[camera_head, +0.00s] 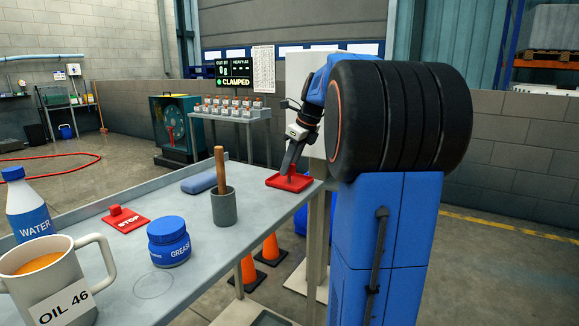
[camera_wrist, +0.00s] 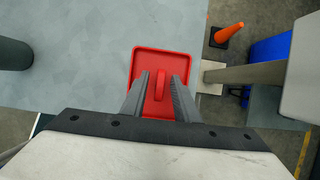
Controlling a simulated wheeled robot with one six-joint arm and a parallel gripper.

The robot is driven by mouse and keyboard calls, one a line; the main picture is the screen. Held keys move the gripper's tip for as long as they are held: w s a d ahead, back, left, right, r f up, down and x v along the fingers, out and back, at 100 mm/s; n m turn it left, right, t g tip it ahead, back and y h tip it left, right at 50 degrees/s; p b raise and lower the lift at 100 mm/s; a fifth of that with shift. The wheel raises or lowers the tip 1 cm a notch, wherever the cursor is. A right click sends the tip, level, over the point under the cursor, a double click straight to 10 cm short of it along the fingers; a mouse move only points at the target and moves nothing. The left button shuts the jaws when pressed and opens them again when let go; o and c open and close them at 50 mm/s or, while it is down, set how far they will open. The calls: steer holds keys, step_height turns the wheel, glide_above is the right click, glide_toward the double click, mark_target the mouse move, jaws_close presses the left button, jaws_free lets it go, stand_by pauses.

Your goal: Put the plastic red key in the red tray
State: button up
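The red tray (camera_head: 275,182) lies at the far right corner of the grey table. It also shows in the wrist view (camera_wrist: 143,62), directly beneath my gripper. A slim red piece, which looks like the plastic red key (camera_wrist: 160,84), stands out from the tray floor between my fingers. My gripper (camera_wrist: 160,76) is open, with a visible gap on each side of the red piece. In the head view my gripper (camera_head: 287,169) points down over the tray, and its fingers partly hide what is in it.
A red STOP plate (camera_head: 124,222), blue grease jar (camera_head: 169,246), grey cup with wooden handle (camera_head: 224,207), blue case (camera_head: 205,180), water bottle (camera_head: 28,212) and oil mug (camera_head: 40,282) stand on the table. Orange cones (camera_head: 271,248) are on the floor beyond its edge.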

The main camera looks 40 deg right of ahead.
steer(key=v, duration=1.2)
stand_by(0.3)
